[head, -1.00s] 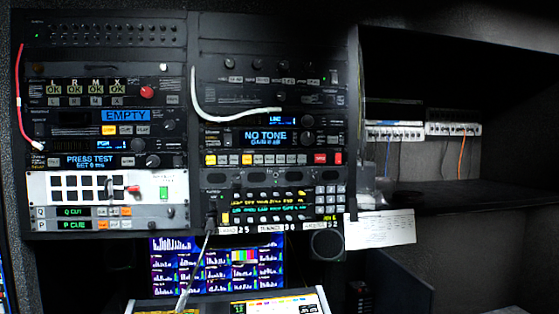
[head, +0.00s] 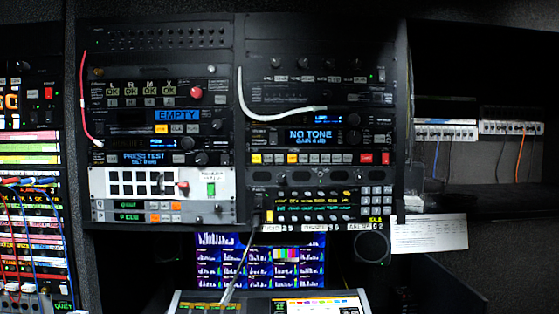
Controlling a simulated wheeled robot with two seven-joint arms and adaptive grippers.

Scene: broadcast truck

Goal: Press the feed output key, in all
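Two rack columns of equipment face me in the head view. The right column has a unit with a blue "NO TONE" display (head: 308,135) and a row of white, yellow and red keys (head: 300,158) under it. Below is a black panel with small lit text and a keypad (head: 376,198). The left column has an "EMPTY" display (head: 178,115), a "PRESS TEST" display (head: 144,158) and a white panel with black square keys (head: 140,183). No label is legible as feed output, so I cannot tell which key it is. Neither gripper is in view.
A monitor (head: 260,262) and a lit console (head: 270,304) stand below the racks. A white cable (head: 250,105) and a red cable (head: 84,105) hang across the fronts. Another rack with patch cords (head: 30,215) is at left. A paper sheet (head: 428,233) hangs at right.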

